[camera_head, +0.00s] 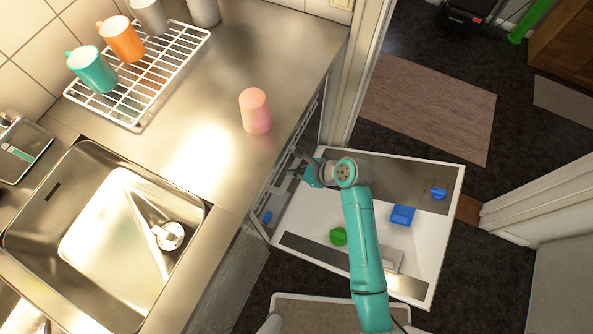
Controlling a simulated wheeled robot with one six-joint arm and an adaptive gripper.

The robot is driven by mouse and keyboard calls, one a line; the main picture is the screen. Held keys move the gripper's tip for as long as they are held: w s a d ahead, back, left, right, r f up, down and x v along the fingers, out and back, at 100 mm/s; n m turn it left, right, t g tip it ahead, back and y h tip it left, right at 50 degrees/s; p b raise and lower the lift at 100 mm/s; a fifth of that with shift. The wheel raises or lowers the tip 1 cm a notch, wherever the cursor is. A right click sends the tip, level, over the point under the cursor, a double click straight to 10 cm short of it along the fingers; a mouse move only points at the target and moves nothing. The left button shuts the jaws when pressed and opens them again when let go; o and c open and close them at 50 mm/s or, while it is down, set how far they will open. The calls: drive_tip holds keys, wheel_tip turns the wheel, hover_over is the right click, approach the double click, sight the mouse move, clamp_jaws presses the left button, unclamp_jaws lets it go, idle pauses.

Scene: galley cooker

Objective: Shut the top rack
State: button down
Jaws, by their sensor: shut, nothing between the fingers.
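The dishwasher under the counter stands open, its door (432,237) folded down flat. The top rack (283,178) shows only as a narrow strip of its front edge in the opening below the counter edge. The rest of it is hidden under the worktop and behind my gripper. I cannot tell how far it sticks out. My gripper (297,171) is shut and empty, at the opening beside the rack's front edge. I cannot tell whether it touches the rack. My teal arm reaches over the open door.
A blue block (402,215), a green piece (338,236) and another blue piece (438,193) show over the door. A pink tumbler (255,111) stands near the counter edge. A wire drainer (128,107) with cups and a sink (70,220) are to the left. A door frame (357,70) stands behind.

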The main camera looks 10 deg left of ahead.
sight(277, 172)
drive_tip(key=shift+x, duration=3.2)
drive_tip(key=w+a, duration=0.1)
drive_tip(key=a, duration=0.2)
drive_tip(key=w+a, duration=0.1)
drive_tip(key=a, duration=0.3)
drive_tip(key=w+a, duration=0.2)
drive_tip(key=a, duration=0.1)
drive_tip(key=shift+a, duration=0.35)
drive_tip(key=shift+d, duration=0.1)
